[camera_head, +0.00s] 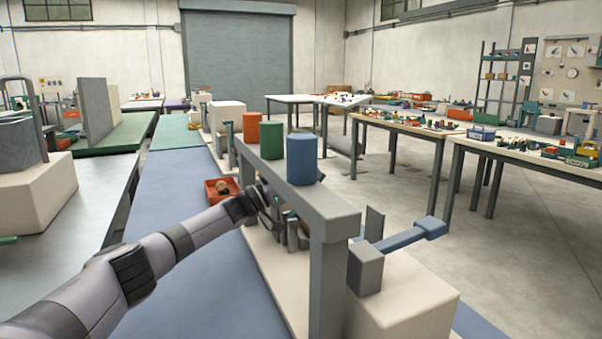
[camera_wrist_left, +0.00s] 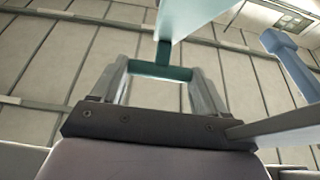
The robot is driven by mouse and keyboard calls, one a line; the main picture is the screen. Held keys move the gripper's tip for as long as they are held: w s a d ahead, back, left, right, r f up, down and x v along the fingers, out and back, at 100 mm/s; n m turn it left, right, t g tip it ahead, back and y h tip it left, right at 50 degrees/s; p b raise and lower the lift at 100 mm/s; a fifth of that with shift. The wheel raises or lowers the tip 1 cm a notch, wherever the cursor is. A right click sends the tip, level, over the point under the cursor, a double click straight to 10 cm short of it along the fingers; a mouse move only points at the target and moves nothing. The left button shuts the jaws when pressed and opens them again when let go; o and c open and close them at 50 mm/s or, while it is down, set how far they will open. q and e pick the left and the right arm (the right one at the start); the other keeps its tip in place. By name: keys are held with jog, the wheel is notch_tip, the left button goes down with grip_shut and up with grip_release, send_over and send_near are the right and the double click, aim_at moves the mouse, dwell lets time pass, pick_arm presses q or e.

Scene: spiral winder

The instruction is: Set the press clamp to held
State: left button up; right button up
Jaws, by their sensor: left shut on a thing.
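My left gripper (camera_head: 284,218) reaches in from the left at a grey frame (camera_head: 325,213), partly hidden behind its near post. In the left wrist view its two fingers (camera_wrist_left: 158,74) are shut on a teal handle bar (camera_wrist_left: 165,71), one at each end. The bar joins a pale teal arm (camera_wrist_left: 190,18) running up out of that picture. I take this for the press clamp's handle; the clamp's body and setting cannot be made out. A blue lever (camera_head: 410,235) sticks out to the right of the frame beside a grey block (camera_head: 365,268). My right gripper is not in view.
Orange (camera_head: 252,127), green (camera_head: 271,140) and blue (camera_head: 302,160) cylinders stand on the frame's top beam. A red bin (camera_head: 217,190) lies beyond my forearm. A blue mat (camera_head: 190,265) runs along the left. Tables with small parts (camera_head: 440,130) stand at the right, with open floor between.

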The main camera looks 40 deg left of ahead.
pick_arm(q)
jog(key=o, duration=1.1)
jog(key=shift+r, duration=0.45)
jog(key=o, duration=0.4)
jog(key=shift+f, duration=0.25)
jog(key=shift+s+a+f, duration=0.1)
jog(key=shift+s+f, duration=0.05)
jog(key=shift+s, duration=0.05)
jog(key=shift+v, duration=3.2)
